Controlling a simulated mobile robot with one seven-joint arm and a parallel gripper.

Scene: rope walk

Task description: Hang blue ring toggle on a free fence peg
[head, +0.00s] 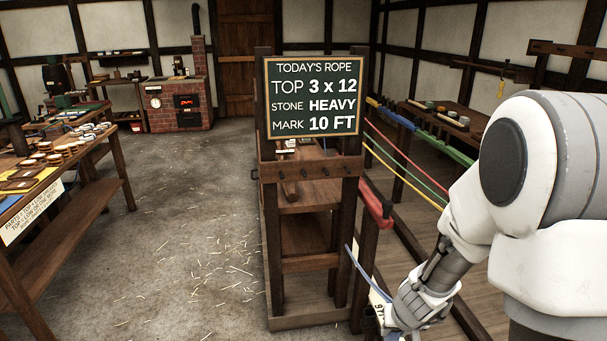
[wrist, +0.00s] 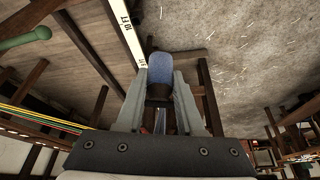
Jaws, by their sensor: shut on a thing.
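My gripper (wrist: 162,82) is shut on the blue ring toggle (wrist: 161,66) in the wrist view. The toggle's rounded blue end shows beyond the fingertips, with a dark part between them; its ring is not clearly visible. In the head view my gripper (head: 398,322) is low at the bottom edge, right of the sign frame, and its fingertips are unclear. A thin blue strip (head: 358,263) shows beside it; I cannot tell if it is the toggle. The peg rail (head: 312,168) below the green sign carries several dark pegs, none with a toggle visibly on it.
The green sign (head: 315,96) stands on the wooden frame above the rail. Coloured ropes (head: 410,165) run behind it on the right. A white marked stick (wrist: 123,32) lies close by my gripper. A bench (head: 60,190) with goods stands left. The floor between is open.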

